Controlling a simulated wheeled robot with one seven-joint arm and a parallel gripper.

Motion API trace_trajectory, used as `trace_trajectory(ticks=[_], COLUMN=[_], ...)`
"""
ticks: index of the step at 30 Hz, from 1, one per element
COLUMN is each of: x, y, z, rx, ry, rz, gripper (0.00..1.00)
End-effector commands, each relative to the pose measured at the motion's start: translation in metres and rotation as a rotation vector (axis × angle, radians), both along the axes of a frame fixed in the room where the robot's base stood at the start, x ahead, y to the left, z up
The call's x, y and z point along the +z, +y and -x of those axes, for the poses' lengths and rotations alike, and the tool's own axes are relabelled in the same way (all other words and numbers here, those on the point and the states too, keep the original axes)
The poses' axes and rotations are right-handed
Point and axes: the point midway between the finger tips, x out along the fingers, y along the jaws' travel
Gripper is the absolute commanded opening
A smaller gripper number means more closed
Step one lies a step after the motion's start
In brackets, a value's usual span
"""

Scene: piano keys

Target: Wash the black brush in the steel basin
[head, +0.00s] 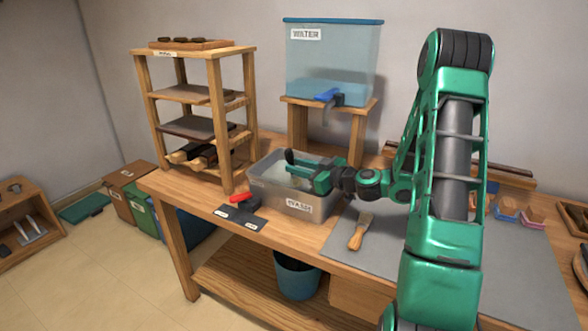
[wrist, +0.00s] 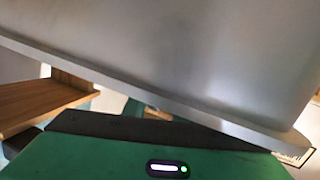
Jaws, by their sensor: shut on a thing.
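The steel basin (head: 262,189), labelled WASH, stands on the wooden bench. My gripper (head: 298,170) reaches in from the right, over the basin's opening, with its tip low at the basin. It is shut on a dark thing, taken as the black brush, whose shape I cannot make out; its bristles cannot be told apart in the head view. In the wrist view, my green gripper body (wrist: 150,155) fills the bottom, and a large pale grey surface (wrist: 190,60) close to the camera hides what the jaws hold.
A blue-lidded water tank (head: 330,65) with a blue tap stands behind the basin. A wooden shelf rack (head: 215,95) stands at left. A wooden-handled brush (head: 358,234) lies on the grey mat (head: 345,260).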

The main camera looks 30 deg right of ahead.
Motion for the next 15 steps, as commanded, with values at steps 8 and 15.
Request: trace_trajectory(ticks=[8, 15], x=[0.001, 0.000], y=[0.013, 0.021], z=[-0.017, -0.030], rx=[0.003, 0.001], ry=[-0.002, -0.002], rz=[0.000, 0.000], gripper=[0.02, 0.02])
